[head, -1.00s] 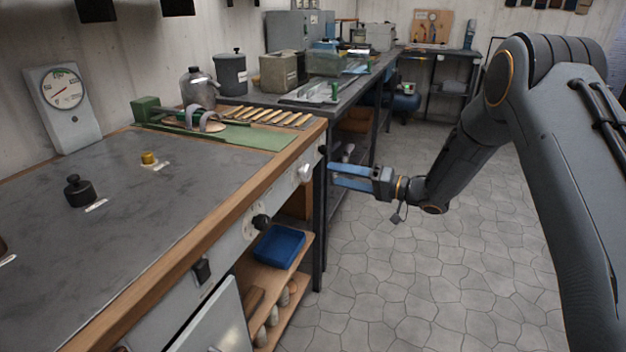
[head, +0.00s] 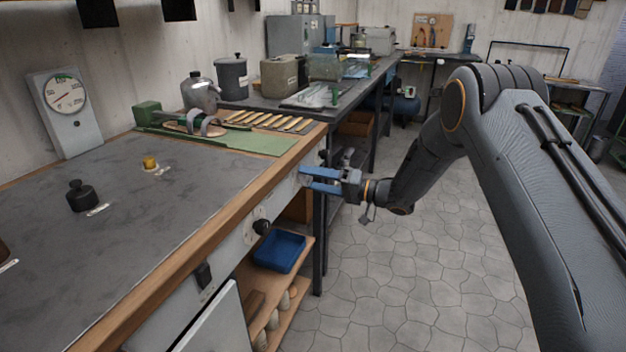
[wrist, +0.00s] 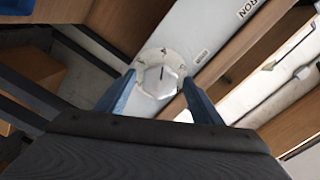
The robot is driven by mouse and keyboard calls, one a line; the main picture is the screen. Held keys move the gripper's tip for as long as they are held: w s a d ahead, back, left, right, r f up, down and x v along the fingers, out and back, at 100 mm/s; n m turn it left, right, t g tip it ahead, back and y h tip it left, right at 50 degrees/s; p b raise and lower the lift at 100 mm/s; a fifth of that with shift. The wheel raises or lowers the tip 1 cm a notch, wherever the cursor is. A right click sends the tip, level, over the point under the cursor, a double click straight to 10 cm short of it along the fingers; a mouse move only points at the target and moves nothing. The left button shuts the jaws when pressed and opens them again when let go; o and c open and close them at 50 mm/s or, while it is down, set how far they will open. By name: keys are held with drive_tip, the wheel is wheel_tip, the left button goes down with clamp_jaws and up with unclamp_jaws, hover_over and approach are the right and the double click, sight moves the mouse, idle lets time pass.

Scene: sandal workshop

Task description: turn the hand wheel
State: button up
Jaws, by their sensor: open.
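A pale, faceted round knob with a dark pointer line (wrist: 161,76) sits on a white dial on the bench's front panel in the wrist view. It is the wheel-like part in front of my gripper (wrist: 159,90). The two blue fingers stand open, one on each side of it; I cannot tell if they touch it. In the head view my gripper (head: 304,179) is level with the front panel near the bench's far right corner, and its fingers largely hide the knob there.
A black knob (head: 262,227) sits further along the same panel. A blue tray (head: 279,251) rests on the shelf below. The workbench (head: 130,215) carries a gauge (head: 66,97) and a black weight (head: 80,196). The tiled floor (head: 390,280) on the right is clear.

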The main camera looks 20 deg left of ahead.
drive_tip(key=shift+c, duration=0.4)
drive_tip(key=c, duration=0.9)
drive_tip(key=shift+c, duration=0.2)
drive_tip(key=shift+n, duration=0.3)
